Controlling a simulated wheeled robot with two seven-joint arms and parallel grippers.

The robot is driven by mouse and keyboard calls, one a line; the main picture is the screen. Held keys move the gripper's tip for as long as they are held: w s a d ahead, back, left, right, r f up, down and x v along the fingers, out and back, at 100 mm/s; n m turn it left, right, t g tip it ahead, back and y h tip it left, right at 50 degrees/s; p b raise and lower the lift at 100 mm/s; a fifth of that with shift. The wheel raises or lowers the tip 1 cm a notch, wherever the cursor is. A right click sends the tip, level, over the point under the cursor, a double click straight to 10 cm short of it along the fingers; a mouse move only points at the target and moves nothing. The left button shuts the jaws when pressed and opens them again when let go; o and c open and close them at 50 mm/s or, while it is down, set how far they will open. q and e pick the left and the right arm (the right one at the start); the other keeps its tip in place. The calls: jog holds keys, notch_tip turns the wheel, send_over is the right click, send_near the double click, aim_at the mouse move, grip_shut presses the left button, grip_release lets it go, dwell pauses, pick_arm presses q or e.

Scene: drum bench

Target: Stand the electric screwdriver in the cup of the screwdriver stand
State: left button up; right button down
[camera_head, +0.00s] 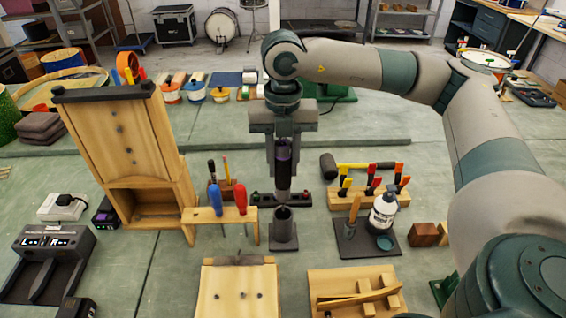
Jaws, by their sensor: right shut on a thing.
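My right gripper (283,135) reaches in from the right and points down near the middle of the bench. It is shut on the electric screwdriver (283,172), a dark upright tool with a purple band near its top. The screwdriver stand (284,240) is a dark grey base with an upright round cup (283,214). The screwdriver hangs roughly upright just above the cup in the picture. Whether its lower tip touches or enters the cup I cannot tell. My left gripper is not in view.
A wooden rack with red and blue screwdrivers (215,197) stands left of the stand. A glue bottle (383,211) and a wooden block with clamps (372,196) are to the right. A tall wooden cabinet (125,150) stands left.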

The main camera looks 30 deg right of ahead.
aim_at(283, 193)
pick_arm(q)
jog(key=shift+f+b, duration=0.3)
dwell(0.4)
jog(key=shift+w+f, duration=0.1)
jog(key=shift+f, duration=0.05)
pick_arm(e)
jog(key=shift+f, duration=0.15)
jog(key=shift+f+b, duration=0.65)
jog(key=shift+b, duration=0.15)
jog(key=shift+f+b, duration=1.05)
jog(key=shift+f, duration=0.1)
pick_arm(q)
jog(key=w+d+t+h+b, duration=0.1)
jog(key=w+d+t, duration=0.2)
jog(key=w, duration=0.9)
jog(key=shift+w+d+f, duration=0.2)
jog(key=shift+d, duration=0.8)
pick_arm(e)
jog(key=shift+f, duration=0.75)
